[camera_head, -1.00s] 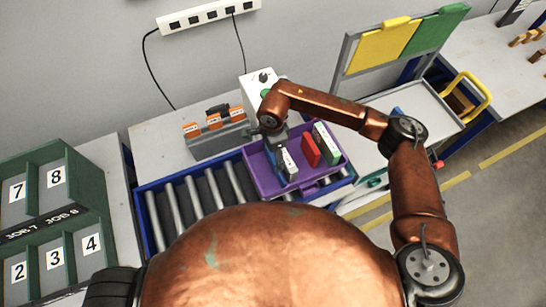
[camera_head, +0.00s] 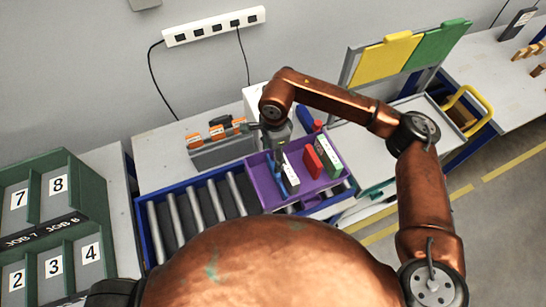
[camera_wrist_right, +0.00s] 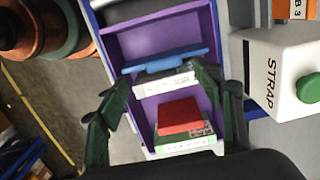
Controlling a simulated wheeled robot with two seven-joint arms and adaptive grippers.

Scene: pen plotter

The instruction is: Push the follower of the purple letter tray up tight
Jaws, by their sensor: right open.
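The purple letter tray (camera_head: 262,186) sits on the roller conveyor. It holds a blue upright plate (camera_wrist_right: 165,60), which looks like the follower, against a black-and-white piece (camera_wrist_right: 165,82). A red block (camera_head: 312,160) and a green-and-white block (camera_head: 329,162) stand apart from these, across a gap. The right wrist view also shows the red block (camera_wrist_right: 180,116) and green-and-white block (camera_wrist_right: 185,146). My right gripper (camera_wrist_right: 158,72) is open, pointing down into the tray, its fingers at either end of the blue plate. I cannot tell whether they touch it. My left gripper is out of view.
A grey rack with orange-labelled items (camera_head: 222,152) stands behind the conveyor (camera_head: 190,205). A white STRAP box with a green button (camera_wrist_right: 285,75) is close to the tray. A green numbered cabinet (camera_head: 70,200) is at left. A yellow and green board (camera_head: 385,58) stands at right.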

